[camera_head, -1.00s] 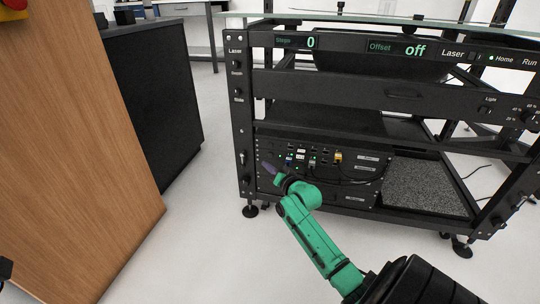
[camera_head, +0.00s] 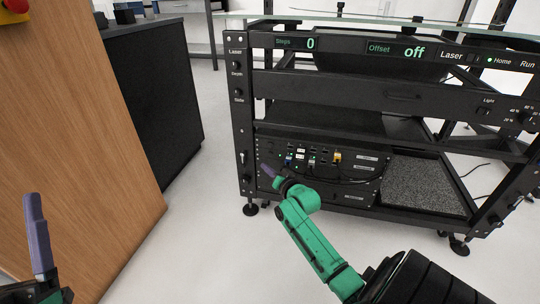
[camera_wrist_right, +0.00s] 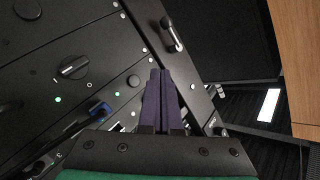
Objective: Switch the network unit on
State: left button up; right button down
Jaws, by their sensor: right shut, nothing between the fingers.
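The network unit (camera_head: 345,185) is a black panel with plugged cables on the rack's bottom shelf, at the left. My right gripper (camera_head: 265,169) is in front of its left edge, with purple fingers closed together and empty. In the right wrist view the fingers (camera_wrist_right: 163,95) point at the black panels. A round knob (camera_wrist_right: 73,68) with a white line lies left of them, beside a lit green light (camera_wrist_right: 58,99). I cannot tell whether the fingertips touch anything. My left gripper (camera_head: 38,240) shows at the lower left; only one purple finger is clear.
A blue plug (camera_wrist_right: 100,110) sits close left of the right fingers. A grey textured tray (camera_head: 425,187) lies beside the unit. A wooden panel (camera_head: 80,150) stands at the left, with open floor between it and the rack.

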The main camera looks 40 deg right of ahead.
pick_arm(q)
notch_tip(320, 180, down, 17)
jog(key=w+d+n+g+y+p, duration=0.1)
jog(key=d+g+y, duration=0.1)
jog(key=g, duration=0.3)
jog(key=shift+d+f+n+g+p, duration=0.15)
jog(key=shift+n+g+p, duration=0.15)
jog(key=shift+n+p, duration=0.1)
pick_arm(e)
jog(key=shift+s+a, duration=0.55)
jog(key=shift+a, duration=0.25)
pick_arm(q)
jog(key=shift+w, duration=0.1)
